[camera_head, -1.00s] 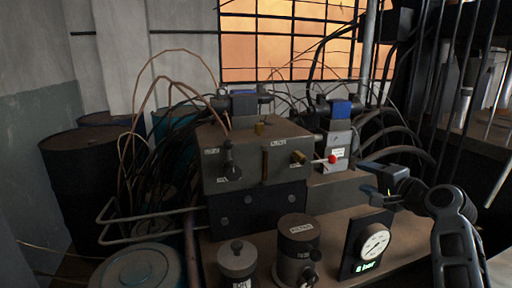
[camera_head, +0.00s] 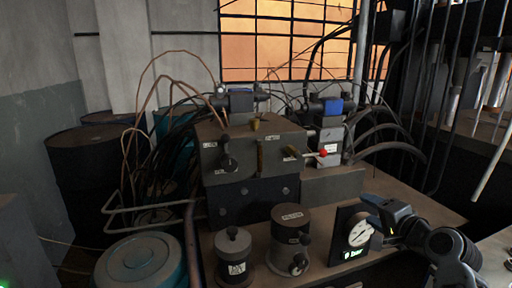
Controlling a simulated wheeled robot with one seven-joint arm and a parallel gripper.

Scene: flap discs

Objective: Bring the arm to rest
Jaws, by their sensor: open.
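My arm (camera_head: 445,245) comes in from the lower right of the head view. My gripper (camera_head: 374,212) is at its end, open, and points left at the upper right of the pressure gauge (camera_head: 360,232). It overlaps the gauge's edge in the picture; I cannot tell whether it touches. Nothing shows between its fingers. The gauge has a white dial and a green readout below it.
A grey valve block (camera_head: 250,150) with knobs and a red-tipped lever (camera_head: 322,153) stands on the brown bench (camera_head: 400,192). Two dark cylinders (camera_head: 291,235) (camera_head: 234,255) stand in front. Barrels (camera_head: 140,262) stand left. Hoses and pipes crowd the back.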

